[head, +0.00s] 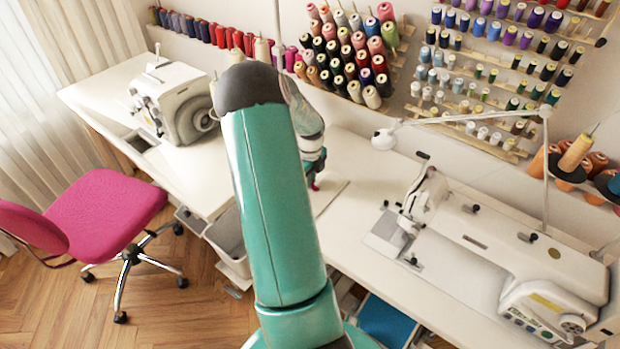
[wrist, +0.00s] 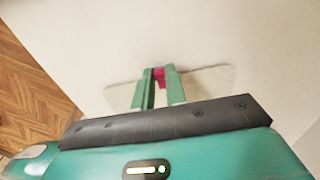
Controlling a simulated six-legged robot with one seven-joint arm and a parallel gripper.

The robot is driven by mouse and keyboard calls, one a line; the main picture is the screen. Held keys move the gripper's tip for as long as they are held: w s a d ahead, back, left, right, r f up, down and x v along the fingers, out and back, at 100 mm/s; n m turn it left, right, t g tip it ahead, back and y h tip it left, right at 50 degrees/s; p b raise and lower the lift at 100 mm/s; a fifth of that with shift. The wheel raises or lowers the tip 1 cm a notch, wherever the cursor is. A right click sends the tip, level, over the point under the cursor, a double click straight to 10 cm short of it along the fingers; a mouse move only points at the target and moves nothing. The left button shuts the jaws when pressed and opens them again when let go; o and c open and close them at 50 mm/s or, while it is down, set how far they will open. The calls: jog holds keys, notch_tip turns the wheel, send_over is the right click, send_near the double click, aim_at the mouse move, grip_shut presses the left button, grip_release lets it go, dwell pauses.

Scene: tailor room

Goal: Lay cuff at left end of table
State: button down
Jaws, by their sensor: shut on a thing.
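The cuff (wrist: 208,82) looks like a flat, pale piece in the wrist view, with a magenta part at its middle between my fingers. My gripper (wrist: 159,76) is shut on it there, and the pale piece spreads out to both sides. In the head view the cuff (head: 330,196) shows as a pale shape beside my fingertips, partly hidden by my arm. It is over the white table (head: 345,222), close to the surface. I cannot tell whether it touches. The table's left end (head: 85,95) lies beyond the overlocker.
An overlocker (head: 180,105) stands on the left part of the table. A sewing machine (head: 490,245) and a white lamp (head: 385,138) are on the right. A pink chair (head: 105,210) stands before the table. Thread racks (head: 350,60) line the wall.

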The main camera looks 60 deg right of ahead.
jog(key=c, duration=1.4)
grip_release()
jog(key=shift+f, duration=0.15)
jog(key=shift+c, duration=0.2)
notch_tip(320, 180, up, 12)
jog(key=w+a+r+n+t, duration=0.1)
jog(key=w+a+r+n, duration=0.2)
jog(key=a+r+n, duration=0.35)
jog(key=w+a+r+n+t, duration=0.1)
jog(key=w+a+r+n, duration=0.25)
jog(key=a, duration=0.65)
jog(key=w+a+r+n+t, duration=0.1)
jog(key=w+a+r+n, duration=0.25)
jog(key=a+n, duration=0.4)
jog(key=s+a+r+n+t, duration=0.1)
jog(key=s+a+r+n, duration=0.1)
jog(key=a+n, duration=0.4)
jog(key=s+a+r+n, duration=0.2)
jog(key=s+a+n, duration=0.3)
jog(key=a, duration=0.6)
jog(key=s+a+r+n+t, duration=0.1)
jog(key=s+a+r+n, duration=0.1)
jog(key=a+n, duration=0.6)
jog(key=shift+s+a+n+t, duration=0.15)
jog(key=shift+s+n+t, duration=0.15)
jog(key=shift+s+n, duration=0.4)
